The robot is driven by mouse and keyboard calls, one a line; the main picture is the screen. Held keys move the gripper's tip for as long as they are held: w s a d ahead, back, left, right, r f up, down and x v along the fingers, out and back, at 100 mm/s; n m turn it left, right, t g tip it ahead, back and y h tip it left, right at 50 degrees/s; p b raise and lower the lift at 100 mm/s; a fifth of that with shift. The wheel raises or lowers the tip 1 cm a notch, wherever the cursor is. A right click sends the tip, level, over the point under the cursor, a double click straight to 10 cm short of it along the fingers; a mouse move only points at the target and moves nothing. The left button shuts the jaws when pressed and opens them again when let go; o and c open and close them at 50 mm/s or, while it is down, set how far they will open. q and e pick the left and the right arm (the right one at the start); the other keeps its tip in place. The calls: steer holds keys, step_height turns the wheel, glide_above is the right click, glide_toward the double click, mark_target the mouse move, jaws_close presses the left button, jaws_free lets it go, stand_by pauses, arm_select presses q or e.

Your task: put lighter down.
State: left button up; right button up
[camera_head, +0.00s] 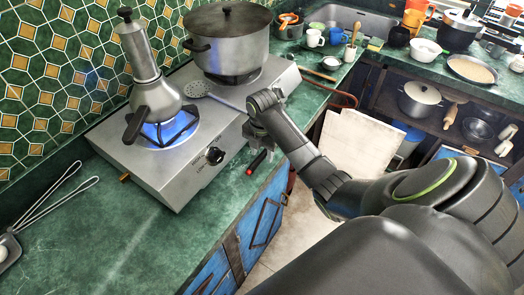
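The lighter (257,162), a small red and black stick, shows at the counter's front edge, just in front of the hotplate (178,180). My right gripper (256,138) points down right above the lighter, by the hotplate's front right side. Its fingers are small and partly hidden by my wrist, so I cannot tell whether they are open or touch the lighter. I also cannot tell whether the lighter rests on the green counter (90,250) or hangs just over it. My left gripper is not in view.
A blue flame burns under the moka pot (152,98) on the left burner. A large lidded pot (228,45) stands on the back burner, with a slotted spoon (212,96) beside it. Wire-handled utensils (50,205) lie at the left. The front left counter is clear.

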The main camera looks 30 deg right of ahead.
steer(key=shift+r, duration=0.1)
steer(key=shift+r, duration=0.3)
step_height(320, 180, up, 5)
steer(key=shift+r, duration=0.1)
step_height(320, 180, up, 6)
steer(key=p, duration=0.7)
steer(key=shift+r, duration=0.15)
